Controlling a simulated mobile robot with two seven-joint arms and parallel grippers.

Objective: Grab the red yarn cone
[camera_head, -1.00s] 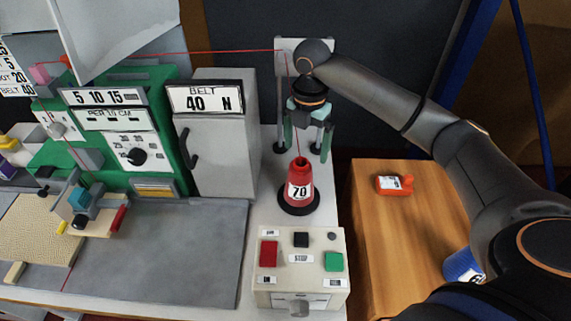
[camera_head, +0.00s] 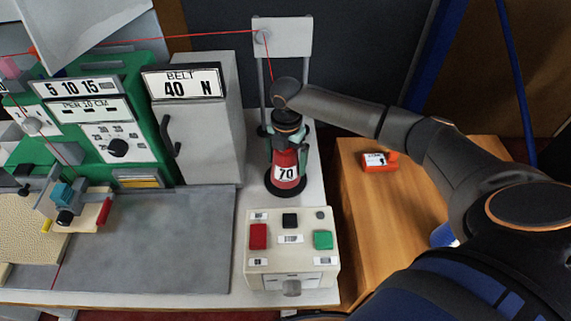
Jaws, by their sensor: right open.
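The red yarn cone (camera_head: 285,183) stands upright on a black round base (camera_head: 269,187), behind the button box. Its white label reads 70. My right gripper (camera_head: 288,153) is directly above the cone, pointing down. Its greenish fingers are open and lie beside the cone's upper part; the cone's tip is hidden by the gripper. I cannot tell whether the fingers touch it. My left gripper is out of view.
A button box (camera_head: 291,279) stands in front of the cone. A grey cabinet (camera_head: 205,125) is to its left, beside a green machine (camera_head: 150,140). Red yarn runs from the left to the thread stand (camera_head: 297,36). An orange-red item (camera_head: 377,163) lies on the wooden surface (camera_head: 375,220).

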